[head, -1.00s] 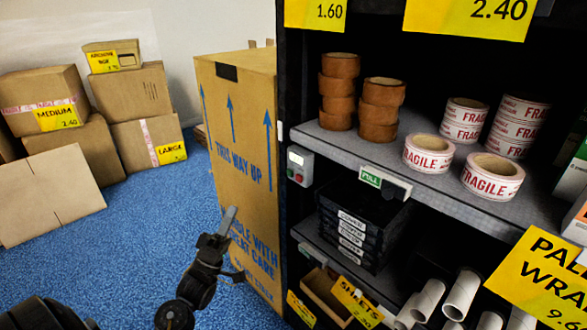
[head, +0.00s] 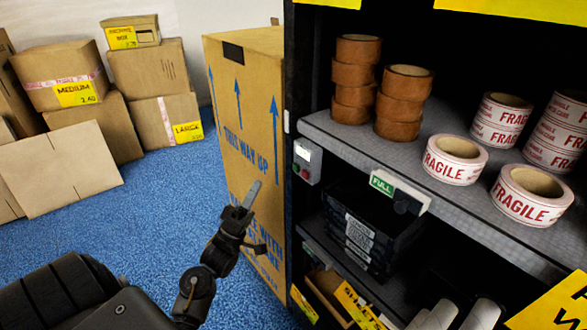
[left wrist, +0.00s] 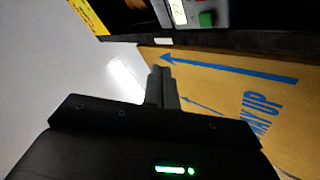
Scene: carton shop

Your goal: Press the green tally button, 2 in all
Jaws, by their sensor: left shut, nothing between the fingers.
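The tally box (head: 307,160) is a small grey unit with a pale display on the front edge of the shelf's left post. Its green button (head: 297,168) sits low on its face, beside a red one. In the left wrist view the green button (left wrist: 207,18) shows at the top edge, next to part of the display, too cut off to read surely. My left gripper (head: 255,189) is shut and empty, pointing up, left of and below the tally box and apart from it. Its shut fingers also show in the left wrist view (left wrist: 160,76). My right gripper is out of view.
A tall carton (head: 245,110) stands just behind my left gripper, against the shelf unit. The shelf (head: 440,190) holds brown and FRAGILE tape rolls. A green FULL label (head: 382,185) is on its edge. More cartons (head: 60,75) stand at the back left; blue floor between is clear.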

